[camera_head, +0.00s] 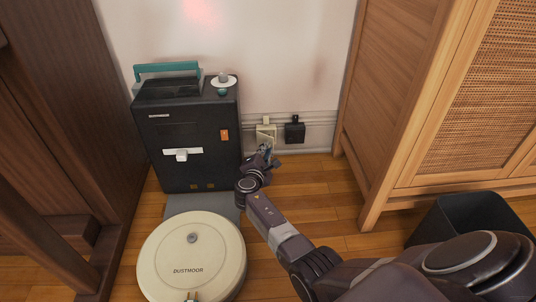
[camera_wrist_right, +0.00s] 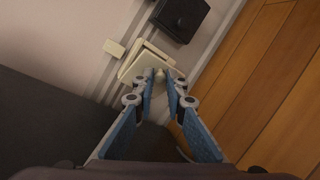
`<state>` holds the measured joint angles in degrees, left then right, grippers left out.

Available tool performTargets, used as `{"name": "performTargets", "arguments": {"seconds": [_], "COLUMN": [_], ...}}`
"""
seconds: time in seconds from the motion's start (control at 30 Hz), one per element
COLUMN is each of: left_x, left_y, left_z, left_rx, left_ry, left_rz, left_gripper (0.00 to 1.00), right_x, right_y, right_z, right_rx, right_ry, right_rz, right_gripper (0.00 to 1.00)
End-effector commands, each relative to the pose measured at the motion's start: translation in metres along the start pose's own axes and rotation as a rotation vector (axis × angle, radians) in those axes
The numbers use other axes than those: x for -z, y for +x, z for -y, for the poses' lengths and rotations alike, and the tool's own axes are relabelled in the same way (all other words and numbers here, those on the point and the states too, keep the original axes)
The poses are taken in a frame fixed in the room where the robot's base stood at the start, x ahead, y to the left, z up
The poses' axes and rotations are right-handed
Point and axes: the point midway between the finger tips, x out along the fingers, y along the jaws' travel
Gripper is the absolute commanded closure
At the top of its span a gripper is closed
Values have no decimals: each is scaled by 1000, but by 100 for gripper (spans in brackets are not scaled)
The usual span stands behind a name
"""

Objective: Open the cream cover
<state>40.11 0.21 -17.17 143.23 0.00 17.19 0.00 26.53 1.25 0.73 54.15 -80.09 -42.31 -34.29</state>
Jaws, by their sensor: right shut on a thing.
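The cream cover (camera_head: 264,131) is low on the wall, just right of a black box-shaped unit. It also shows in the right wrist view (camera_wrist_right: 133,68) as a tilted pale flap with a small rounded knob at its edge. My right gripper (camera_head: 264,153) reaches it from the front. In the wrist view its fingertips (camera_wrist_right: 163,76) are close together on the knob at the cover's edge. The cover looks angled away from a cream part behind it, but I cannot tell how far. The fingers hide part of it in the head view. My left gripper is in neither view.
The black unit (camera_head: 170,125) stands left of my gripper. A round robot vacuum (camera_head: 192,262) lies on the floor before it. A black wall box (camera_head: 295,132) is just right of the cover. A wooden cabinet (camera_head: 395,110) and black bin (camera_head: 470,222) stand at right.

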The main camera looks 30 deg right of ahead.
Motion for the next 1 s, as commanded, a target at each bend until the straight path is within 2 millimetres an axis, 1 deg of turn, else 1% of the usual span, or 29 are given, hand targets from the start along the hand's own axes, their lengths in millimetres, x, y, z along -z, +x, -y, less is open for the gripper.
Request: {"name": "performTargets", "arguments": {"seconds": [0.03, 0.13, 0.6, 0.63, 0.77, 1.0], "left_x": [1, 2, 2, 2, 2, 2], "left_y": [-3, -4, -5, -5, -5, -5], "left_z": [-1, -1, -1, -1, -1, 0], "left_rx": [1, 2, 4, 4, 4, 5], "left_ry": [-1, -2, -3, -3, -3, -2], "left_rz": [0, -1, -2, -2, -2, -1], "left_gripper": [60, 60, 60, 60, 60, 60], "right_x": [2, 1, 0, 0, 0, 0], "right_y": [0, 0, 0, 0, 0, 0], "right_z": [2, 2, 2, 2, 1, 0], "right_rx": [9, 18, 25, 25, 24, 22], "right_ry": [3, 7, 8, 8, 9, 9], "right_rz": [8, 22, 32, 32, 32, 32], "right_gripper": [100, 100, 100, 85, 71, 70]}}
